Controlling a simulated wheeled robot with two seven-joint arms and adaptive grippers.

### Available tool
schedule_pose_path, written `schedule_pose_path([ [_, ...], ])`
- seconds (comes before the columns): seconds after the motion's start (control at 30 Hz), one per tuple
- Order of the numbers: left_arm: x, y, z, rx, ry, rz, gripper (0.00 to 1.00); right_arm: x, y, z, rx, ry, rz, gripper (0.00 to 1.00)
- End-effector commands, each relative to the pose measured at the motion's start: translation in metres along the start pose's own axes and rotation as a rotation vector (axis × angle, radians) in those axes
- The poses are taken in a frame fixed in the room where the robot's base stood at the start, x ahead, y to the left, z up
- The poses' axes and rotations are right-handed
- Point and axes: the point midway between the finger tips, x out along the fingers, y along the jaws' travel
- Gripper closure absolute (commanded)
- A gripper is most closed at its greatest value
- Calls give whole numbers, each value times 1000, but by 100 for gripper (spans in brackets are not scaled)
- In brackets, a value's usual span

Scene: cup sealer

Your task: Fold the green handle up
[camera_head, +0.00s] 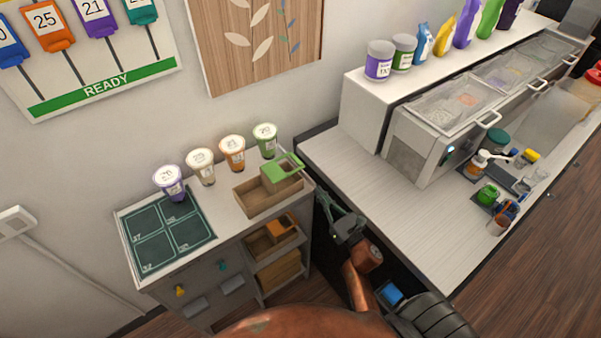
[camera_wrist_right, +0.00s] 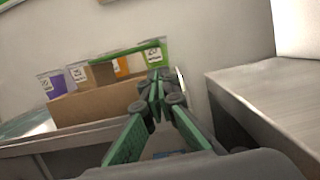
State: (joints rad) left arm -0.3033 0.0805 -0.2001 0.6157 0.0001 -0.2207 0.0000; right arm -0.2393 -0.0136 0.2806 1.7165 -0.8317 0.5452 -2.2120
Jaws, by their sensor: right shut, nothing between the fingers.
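The green handle (camera_head: 283,169) is a flat green frame at the right part of an open wooden box (camera_head: 252,207) on the white counter by the wall. It looks tilted; its exact angle is hard to tell. In the right wrist view the box (camera_wrist_right: 95,104) is ahead and to the left, and a green strip (camera_wrist_right: 118,52) that looks like the handle shows above it. My right gripper (camera_head: 324,199) is just right of the box, over the gap between the counters. Its fingers (camera_wrist_right: 158,84) are shut and empty, apart from the handle. My left gripper is not in view.
Several lidded cups, including a green one (camera_head: 265,140), stand behind the box. A dark numbered mat (camera_head: 168,238) lies to its left. A lower shelf holds another wooden box (camera_head: 262,245). The right counter (camera_head: 375,185) has a clear near edge close to my right gripper.

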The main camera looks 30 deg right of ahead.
Motion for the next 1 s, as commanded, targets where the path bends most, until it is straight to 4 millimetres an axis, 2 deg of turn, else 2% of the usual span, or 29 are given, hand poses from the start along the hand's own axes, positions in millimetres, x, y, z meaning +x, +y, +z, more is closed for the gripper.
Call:
schedule_pose_path([
  [0.33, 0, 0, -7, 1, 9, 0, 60, -2, -2, 0, -1, 0, -4, 100],
  [0.47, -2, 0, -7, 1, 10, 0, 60, 6, -2, 1, 0, -1, -3, 100],
  [0.8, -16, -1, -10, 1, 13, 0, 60, 64, 0, 2, 1, -2, 0, 100],
  [1.0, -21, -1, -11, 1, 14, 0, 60, 90, 0, 1, 0, 0, 0, 100],
])
